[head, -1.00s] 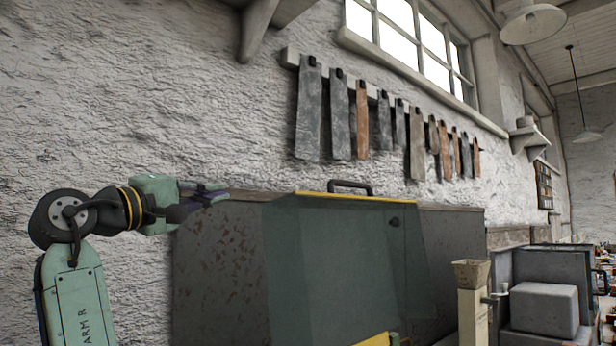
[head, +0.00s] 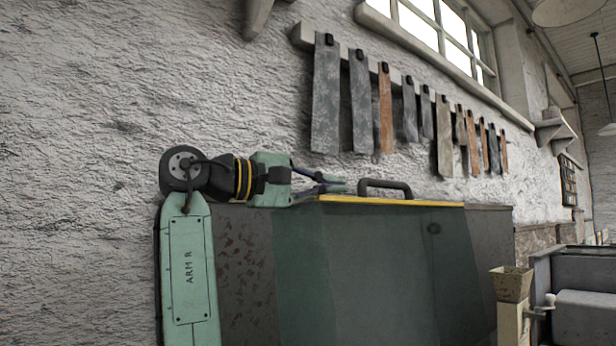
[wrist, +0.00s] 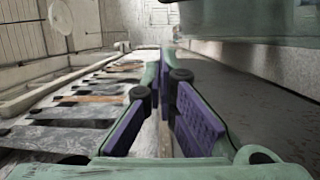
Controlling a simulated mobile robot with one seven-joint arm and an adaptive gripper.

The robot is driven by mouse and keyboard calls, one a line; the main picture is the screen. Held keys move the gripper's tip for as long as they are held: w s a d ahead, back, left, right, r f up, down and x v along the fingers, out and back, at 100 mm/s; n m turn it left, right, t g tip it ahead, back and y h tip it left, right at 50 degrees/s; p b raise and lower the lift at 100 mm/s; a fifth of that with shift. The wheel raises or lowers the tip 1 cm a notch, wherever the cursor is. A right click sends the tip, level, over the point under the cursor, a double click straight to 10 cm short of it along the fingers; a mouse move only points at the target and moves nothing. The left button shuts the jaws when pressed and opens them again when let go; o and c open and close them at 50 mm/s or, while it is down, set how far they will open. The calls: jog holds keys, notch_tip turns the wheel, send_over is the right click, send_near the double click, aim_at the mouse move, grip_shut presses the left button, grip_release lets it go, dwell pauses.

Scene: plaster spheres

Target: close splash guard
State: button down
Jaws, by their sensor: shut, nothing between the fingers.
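The splash guard (head: 375,265) is a translucent green panel with a yellow top edge (head: 390,202), standing upright across the front of a speckled grey cabinet. Its black bar handle (head: 385,184) rises from the top edge. My gripper (head: 338,184) is shut and empty, level with the handle and just left of it, with a small gap between them. In the wrist view my gripper (wrist: 158,62) shows its purple finger pads. A greenish see-through surface (wrist: 245,55) lies at upper right there; I cannot tell for sure whether it is the guard.
The cabinet (head: 245,265) stands by a rough white wall. Above it a rack (head: 300,36) holds several hanging grey and rust strips. At right are a post with a beige hopper (head: 512,283) and a grey block (head: 585,318). The space above the cabinet looks free.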

aim_at(362, 184)
jog(key=d, duration=0.2)
jog(key=s+d+p, duration=0.1)
jog(key=d, duration=0.1)
jog(key=shift+s+d, duration=0.5)
jog(key=shift+s, duration=0.15)
